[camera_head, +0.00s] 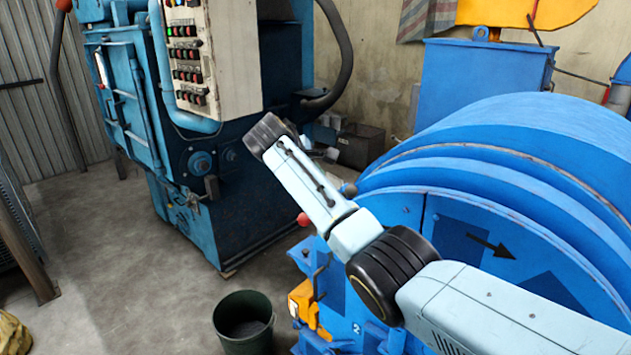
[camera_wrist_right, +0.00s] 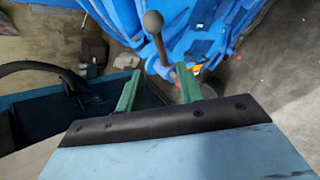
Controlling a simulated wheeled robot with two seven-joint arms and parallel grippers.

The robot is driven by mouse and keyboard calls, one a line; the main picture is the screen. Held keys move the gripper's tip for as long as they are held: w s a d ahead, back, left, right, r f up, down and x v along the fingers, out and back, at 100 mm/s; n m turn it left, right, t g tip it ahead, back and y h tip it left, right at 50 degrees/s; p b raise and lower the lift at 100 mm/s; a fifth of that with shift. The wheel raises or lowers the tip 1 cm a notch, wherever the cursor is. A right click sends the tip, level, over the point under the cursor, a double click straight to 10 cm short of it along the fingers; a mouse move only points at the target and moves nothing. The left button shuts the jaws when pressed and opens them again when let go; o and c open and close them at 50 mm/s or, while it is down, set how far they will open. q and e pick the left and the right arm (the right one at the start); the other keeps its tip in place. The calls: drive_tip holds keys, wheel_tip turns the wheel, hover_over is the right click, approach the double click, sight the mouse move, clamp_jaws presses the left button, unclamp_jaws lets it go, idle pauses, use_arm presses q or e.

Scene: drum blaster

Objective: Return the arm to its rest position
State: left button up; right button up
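My right arm (camera_head: 298,185) comes in from the lower right of the head view and reaches across the front of the blue drum blaster (camera_head: 500,130). Its gripper cannot be made out clearly there. In the right wrist view my right gripper (camera_wrist_right: 158,72) has its two green fingers apart, with nothing held between them. A lever with a grey ball knob (camera_wrist_right: 153,22) stands just beyond the fingertips; whether it touches them I cannot tell. My left gripper is not in view.
A blue machine with a button panel (camera_head: 186,60) stands behind the arm. A dark green bucket (camera_head: 244,322) sits on the floor below. An orange part (camera_head: 303,302) and a red knob (camera_head: 303,219) are by the blaster's front. Open concrete floor lies at left.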

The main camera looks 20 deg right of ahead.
drive_tip(key=shift+s+a+r, duration=0.15)
drive_tip(key=shift+a+r, duration=0.1)
drive_tip(key=shift+r, duration=0.05)
drive_tip(key=shift+f, duration=0.1)
drive_tip(key=s+f+y+b, duration=0.1)
drive_tip(key=s+f+b, duration=0.1)
drive_tip(key=f, duration=1.3)
drive_tip(key=s+f+y+b, duration=0.1)
drive_tip(key=s+f+b, duration=0.15)
drive_tip(key=f, duration=1.15)
drive_tip(key=s+f+m+g+y+b, duration=0.1)
drive_tip(key=s+f+b, duration=0.1)
drive_tip(key=s+f, duration=0.65)
drive_tip(key=s+f+m+g+y+b, duration=0.1)
drive_tip(key=s+f+m+b, duration=0.15)
drive_tip(key=f, duration=1.15)
drive_tip(key=s+f+m+y+b, duration=0.2)
drive_tip(key=s+f+m+b, duration=0.15)
drive_tip(key=s+f, duration=1.95)
drive_tip(key=s+d+f+m+b, duration=0.1)
drive_tip(key=s+f+b, duration=0.1)
drive_tip(key=s, duration=1)
drive_tip(key=s+d+f+m+g+y+b, duration=0.1)
drive_tip(key=s+f, duration=0.4)
drive_tip(key=s, duration=0.7)
drive_tip(key=shift+m+g+b, duration=0.3)
drive_tip(key=shift+m+b, duration=0.15)
drive_tip(key=shift+m, duration=0.35)
